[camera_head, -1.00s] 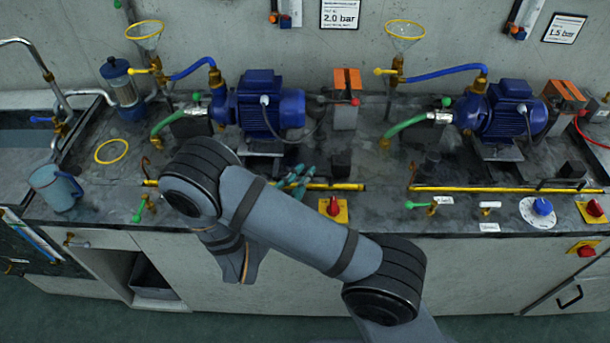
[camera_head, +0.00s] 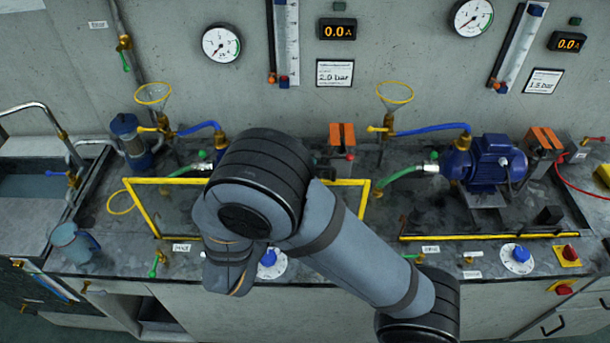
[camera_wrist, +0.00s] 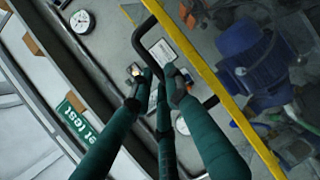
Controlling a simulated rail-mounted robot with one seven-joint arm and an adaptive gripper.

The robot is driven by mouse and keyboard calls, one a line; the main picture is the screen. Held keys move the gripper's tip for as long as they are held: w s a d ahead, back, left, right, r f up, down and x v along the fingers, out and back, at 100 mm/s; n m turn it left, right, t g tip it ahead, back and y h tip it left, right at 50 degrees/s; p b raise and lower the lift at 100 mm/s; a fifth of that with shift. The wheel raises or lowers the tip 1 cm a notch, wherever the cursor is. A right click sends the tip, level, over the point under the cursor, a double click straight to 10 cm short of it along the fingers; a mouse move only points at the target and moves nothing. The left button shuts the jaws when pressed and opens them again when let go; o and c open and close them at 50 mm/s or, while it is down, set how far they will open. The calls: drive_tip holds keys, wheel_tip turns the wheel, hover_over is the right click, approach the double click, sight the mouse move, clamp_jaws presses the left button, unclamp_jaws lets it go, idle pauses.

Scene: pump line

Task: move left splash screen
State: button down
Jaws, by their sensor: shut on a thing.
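The left splash screen (camera_head: 140,207) is a clear pane in a yellow frame. It stands raised at the front of the left pump station in the head view, its top edge level across the picture. In the wrist view its yellow edge (camera_wrist: 192,62) runs diagonally, with a black handle (camera_wrist: 145,35) on it. My gripper (camera_wrist: 160,82) is shut on this handle. In the head view my arm hides the gripper, the handle and the middle of the screen.
The right splash screen (camera_head: 480,237) lies low, showing as a yellow bar before the right blue pump (camera_head: 487,165). A blue jug (camera_head: 68,243) stands left of the raised screen. A yellow ring (camera_head: 112,204) lies by its left side. Valves and a blue knob (camera_head: 268,265) line the front.

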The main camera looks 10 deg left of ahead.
drive_tip(key=shift+a+r, duration=0.1)
drive_tip(key=shift+r, duration=0.7)
drive_tip(key=c, duration=1.7)
unclamp_jaws()
drive_tip(key=shift+o, duration=0.2)
drive_tip(key=v, duration=1.2)
drive_tip(key=shift+f, duration=0.1)
